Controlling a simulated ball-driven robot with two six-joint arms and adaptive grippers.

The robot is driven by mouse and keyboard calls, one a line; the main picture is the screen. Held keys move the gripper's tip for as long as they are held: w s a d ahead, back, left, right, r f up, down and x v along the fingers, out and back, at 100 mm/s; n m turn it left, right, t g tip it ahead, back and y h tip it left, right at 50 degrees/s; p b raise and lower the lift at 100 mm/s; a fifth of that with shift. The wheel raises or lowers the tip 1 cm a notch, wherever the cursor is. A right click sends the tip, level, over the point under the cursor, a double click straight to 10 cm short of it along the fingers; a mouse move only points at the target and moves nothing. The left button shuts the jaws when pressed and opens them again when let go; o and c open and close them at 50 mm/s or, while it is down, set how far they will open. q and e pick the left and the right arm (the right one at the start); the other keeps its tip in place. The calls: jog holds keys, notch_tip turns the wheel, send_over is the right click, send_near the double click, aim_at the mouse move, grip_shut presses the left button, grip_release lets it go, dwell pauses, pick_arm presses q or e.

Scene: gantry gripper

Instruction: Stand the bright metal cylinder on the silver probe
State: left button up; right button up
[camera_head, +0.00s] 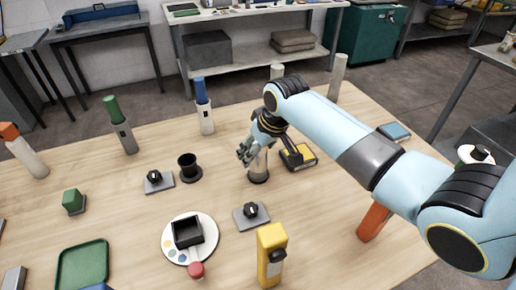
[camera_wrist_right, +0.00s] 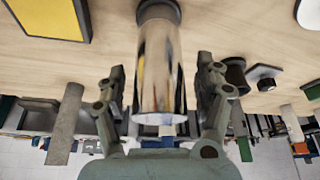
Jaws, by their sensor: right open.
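The bright metal cylinder (camera_head: 259,168) stands upright on a dark round base on the table, partly hidden by my right gripper (camera_head: 247,151). In the right wrist view the shiny cylinder (camera_wrist_right: 160,65) lies between the two open fingers of my right gripper (camera_wrist_right: 161,92). Gaps show on both sides, so the fingers appear apart from it. I cannot pick out the silver probe with certainty. My left gripper is not in view.
A yellow-and-black block (camera_head: 298,156) lies close right of the cylinder. A black cup (camera_head: 188,166) and a grey block with a black knob (camera_head: 252,215) are nearby. A yellow upright box (camera_head: 270,252) stands in front. Bare wood lies between them.

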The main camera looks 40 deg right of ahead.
jog(key=v, duration=1.2)
dwell(0.3)
